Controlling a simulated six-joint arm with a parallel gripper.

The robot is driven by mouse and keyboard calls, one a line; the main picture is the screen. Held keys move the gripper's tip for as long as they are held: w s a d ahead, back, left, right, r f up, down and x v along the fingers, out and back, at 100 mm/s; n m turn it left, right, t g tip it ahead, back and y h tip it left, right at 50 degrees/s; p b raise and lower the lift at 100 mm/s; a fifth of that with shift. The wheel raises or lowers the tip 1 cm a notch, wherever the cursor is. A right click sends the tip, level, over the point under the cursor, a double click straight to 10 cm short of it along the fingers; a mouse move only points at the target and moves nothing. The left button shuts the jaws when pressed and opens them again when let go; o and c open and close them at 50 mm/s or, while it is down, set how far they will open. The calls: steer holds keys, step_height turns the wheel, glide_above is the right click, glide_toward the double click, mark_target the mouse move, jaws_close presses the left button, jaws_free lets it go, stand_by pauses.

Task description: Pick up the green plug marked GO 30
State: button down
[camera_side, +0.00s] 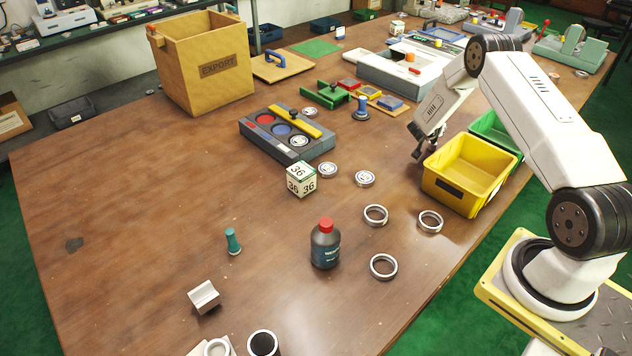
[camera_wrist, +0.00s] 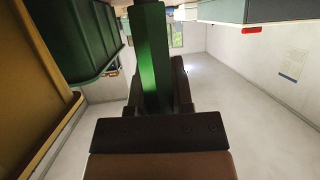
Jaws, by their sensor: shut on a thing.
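My gripper (camera_side: 417,153) is just left of the yellow bin, above the table. In the wrist view its dark jaws (camera_wrist: 160,90) are shut on a green, flat-sided piece (camera_wrist: 150,55), which looks like a green plug. No marking can be read on it, and its far end runs out of the picture. In the side view I cannot make out the held piece. A teal-green plug-like piece (camera_side: 233,241) with a wider foot stands upright on the table at lower left, well away from my gripper. Any marking on it is too small to read.
The yellow bin (camera_side: 437,186) and green bin (camera_side: 489,126) stand close beside my gripper. A dark tray (camera_side: 262,141), a white cube (camera_side: 300,180), a red-capped bottle (camera_side: 325,247) and several metal rings (camera_side: 383,266) are on the table. The left of the table is mostly clear.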

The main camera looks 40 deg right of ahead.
steer(key=shift+r, duration=0.15)
stand_by(0.3)
steer(key=s+a+r, duration=0.9)
steer(key=s+r, duration=0.1)
steer(key=r, duration=0.2)
steer(key=shift+s+r, duration=0.35)
stand_by(0.3)
stand_by(0.8)
